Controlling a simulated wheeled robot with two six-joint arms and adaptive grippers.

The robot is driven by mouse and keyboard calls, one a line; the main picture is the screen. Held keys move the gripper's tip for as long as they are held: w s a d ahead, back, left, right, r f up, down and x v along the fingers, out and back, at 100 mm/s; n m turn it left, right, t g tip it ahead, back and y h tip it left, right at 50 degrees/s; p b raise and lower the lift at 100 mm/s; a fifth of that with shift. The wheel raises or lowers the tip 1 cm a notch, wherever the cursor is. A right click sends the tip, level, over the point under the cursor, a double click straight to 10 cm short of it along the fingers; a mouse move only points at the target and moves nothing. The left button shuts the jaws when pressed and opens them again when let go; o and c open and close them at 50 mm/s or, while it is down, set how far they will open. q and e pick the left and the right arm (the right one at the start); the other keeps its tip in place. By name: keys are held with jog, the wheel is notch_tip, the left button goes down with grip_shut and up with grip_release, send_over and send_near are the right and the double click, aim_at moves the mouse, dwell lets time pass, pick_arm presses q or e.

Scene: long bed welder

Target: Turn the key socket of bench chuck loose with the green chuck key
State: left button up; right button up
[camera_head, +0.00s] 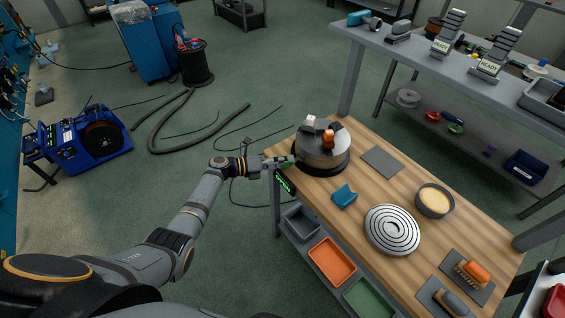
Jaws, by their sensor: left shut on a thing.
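The bench chuck (335,157) is a round grey metal drum on a dark base at the far left end of the wooden bench. Pale and orange blocks sit on its top. My left gripper (282,162) reaches in from the left and is shut on the green chuck key (287,166). Only a little green shows at the fingers. The key is close to the left side of the chuck. The key socket is hidden or too small to make out, so I cannot tell whether the key sits in it. My right gripper is out of view.
The wooden bench (376,187) also holds a blue item (344,196), a ringed grey disc (392,230), a bowl (434,201) and brushes on mats (472,271). Orange (332,262) and green bins sit below its front edge. A grey shelf (430,62) stands behind.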

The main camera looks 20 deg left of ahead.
pick_arm(q)
jog(key=shift+w+d+r, duration=0.1)
jog(key=shift+w+r, duration=0.15)
jog(key=shift+r, duration=0.05)
jog(key=shift+n+h+b, duration=0.35)
jog(key=shift+n+h, duration=0.15)
jog(key=shift+n, duration=0.1)
jog(key=shift+p, duration=0.35)
jog(key=shift+s+a+f+p, duration=0.1)
jog(key=shift+s+a+p, duration=0.15)
jog(key=shift+s+p, duration=0.1)
jog(key=shift+s+a+f+p, duration=0.2)
jog(key=shift+s+a+p, duration=0.9)
jog(key=shift+s, duration=0.4)
jog(key=shift+s+a, duration=0.2)
